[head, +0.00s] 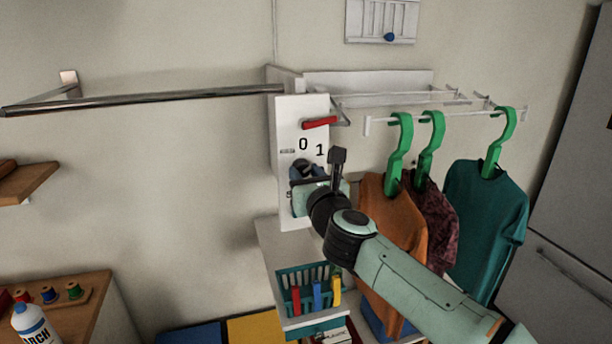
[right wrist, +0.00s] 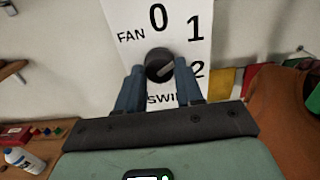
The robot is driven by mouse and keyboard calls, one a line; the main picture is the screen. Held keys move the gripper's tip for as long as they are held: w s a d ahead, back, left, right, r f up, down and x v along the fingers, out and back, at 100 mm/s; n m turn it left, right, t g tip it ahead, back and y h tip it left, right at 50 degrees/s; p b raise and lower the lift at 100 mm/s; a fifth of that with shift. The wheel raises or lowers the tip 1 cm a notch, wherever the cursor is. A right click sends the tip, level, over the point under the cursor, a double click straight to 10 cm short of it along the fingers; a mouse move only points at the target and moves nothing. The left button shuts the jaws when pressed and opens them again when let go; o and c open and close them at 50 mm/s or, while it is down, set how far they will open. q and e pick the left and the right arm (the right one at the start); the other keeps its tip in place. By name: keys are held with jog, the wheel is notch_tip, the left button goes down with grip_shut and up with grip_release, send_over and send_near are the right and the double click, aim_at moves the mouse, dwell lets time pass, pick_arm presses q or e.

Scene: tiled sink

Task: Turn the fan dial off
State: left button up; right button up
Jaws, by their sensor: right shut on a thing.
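The fan dial (right wrist: 158,62) is a round dark knob on a white panel (head: 303,112) marked FAN, 0, 1 and 2. In the right wrist view it sits between the two blue fingertips of my right gripper (right wrist: 159,72), which is shut on it. The dial's lighter grey pointer slants to the right, on the side of the 1 and 2. In the head view my right gripper (head: 306,172) is up against the panel below the 0 and 1, and covers most of the dial. My left gripper is not in view.
A red lever (head: 319,123) sits above the dial. Clothes on green hangers (head: 400,145) hang right of my arm. A metal rail (head: 150,98) runs left of the panel. A teal basket (head: 307,290) stands below.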

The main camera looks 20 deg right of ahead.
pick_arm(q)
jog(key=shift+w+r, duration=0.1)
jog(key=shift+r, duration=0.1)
pick_arm(e)
jog(key=shift+n, duration=0.3)
jog(key=n+p, duration=0.2)
jog(key=n, duration=0.3)
jog(key=shift+r+n, duration=0.15)
jog(key=shift+n, duration=0.15)
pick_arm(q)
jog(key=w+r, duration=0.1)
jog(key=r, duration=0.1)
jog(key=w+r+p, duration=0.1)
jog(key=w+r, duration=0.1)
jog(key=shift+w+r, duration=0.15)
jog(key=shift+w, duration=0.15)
pick_arm(e)
jog(key=n, duration=0.5)
jog(key=shift+d, duration=0.1)
jog(key=shift+n, duration=0.4)
jog(key=o, duration=1)
jog(key=shift+o, duration=0.2)
